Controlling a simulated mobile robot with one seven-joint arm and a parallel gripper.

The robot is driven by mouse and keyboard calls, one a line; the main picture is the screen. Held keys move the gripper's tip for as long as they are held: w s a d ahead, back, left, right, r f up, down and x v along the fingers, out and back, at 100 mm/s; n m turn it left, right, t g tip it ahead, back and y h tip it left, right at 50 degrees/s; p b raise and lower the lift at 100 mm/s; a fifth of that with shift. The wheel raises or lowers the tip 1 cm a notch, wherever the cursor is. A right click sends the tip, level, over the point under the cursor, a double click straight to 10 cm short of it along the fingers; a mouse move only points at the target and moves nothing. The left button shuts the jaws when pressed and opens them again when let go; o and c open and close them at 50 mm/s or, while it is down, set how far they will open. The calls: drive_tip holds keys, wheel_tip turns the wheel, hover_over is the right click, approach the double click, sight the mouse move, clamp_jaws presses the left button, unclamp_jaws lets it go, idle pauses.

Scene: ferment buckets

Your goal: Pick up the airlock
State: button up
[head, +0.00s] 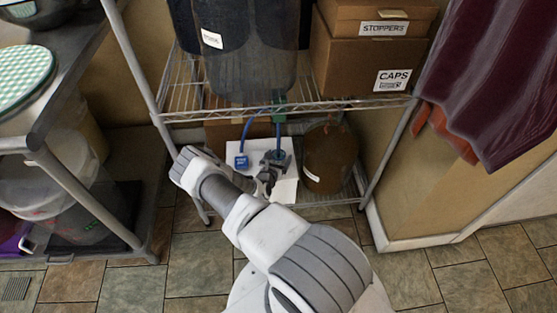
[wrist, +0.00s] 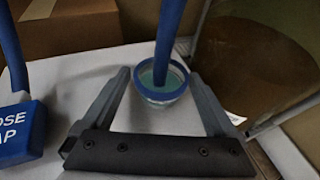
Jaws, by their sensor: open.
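A small clear cup with a blue rim and greenish contents (wrist: 160,88) stands on a white board (wrist: 60,80); it looks like the airlock, though no label on it shows. A blue tube (wrist: 168,35) comes down into it. My gripper (wrist: 158,80) is open, its two fingers on either side of the cup, with gaps showing between the fingers and the cup. In the head view my gripper (head: 270,168) is low over the board on the bottom shelf, partly hiding the cup. A blue block (wrist: 20,130) with partly cut-off lettering sits left of the gripper.
The blue tube (head: 247,127) arches above the board. A brown round vessel (head: 327,160) stands close on the right, a cardboard box (wrist: 75,25) behind. The wire shelf (head: 340,104) overhead carries boxes (head: 370,60) and a dark container (head: 250,60).

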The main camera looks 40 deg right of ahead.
drive_tip(key=c, duration=1.4)
drive_tip(key=shift+r, duration=0.1)
drive_tip(key=shift+c, duration=0.2)
